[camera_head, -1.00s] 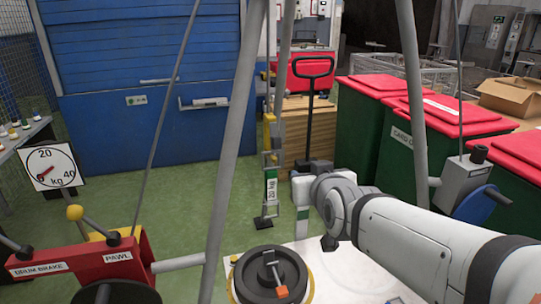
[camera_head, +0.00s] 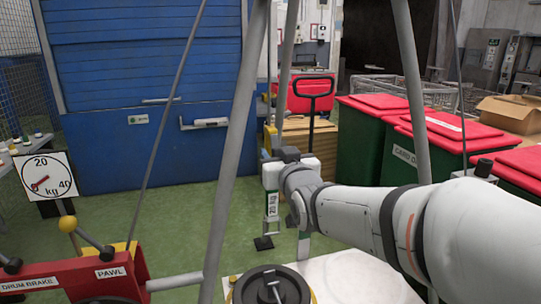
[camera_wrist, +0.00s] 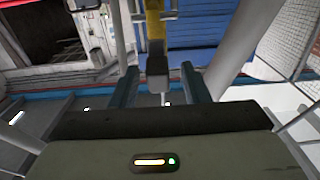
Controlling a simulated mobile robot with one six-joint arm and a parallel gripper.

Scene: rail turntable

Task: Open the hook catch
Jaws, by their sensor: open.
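A yellow hanging fitting (camera_head: 269,138) hangs between the grey tripod legs. In the wrist view my gripper (camera_wrist: 159,84) is open. Its two dark fingers stand on either side of a dark grey block (camera_wrist: 157,70) below a yellow strip (camera_wrist: 156,25). Gaps show on both sides of the block. I cannot tell whether this block is the catch.
Grey tripod legs (camera_head: 232,150) slant down close to my arm. A red winch frame (camera_head: 75,280) and a kg dial (camera_head: 47,176) stand at the left. A black disc weight (camera_head: 270,288) lies in front. Red-lidded green bins (camera_head: 365,135) stand at the right.

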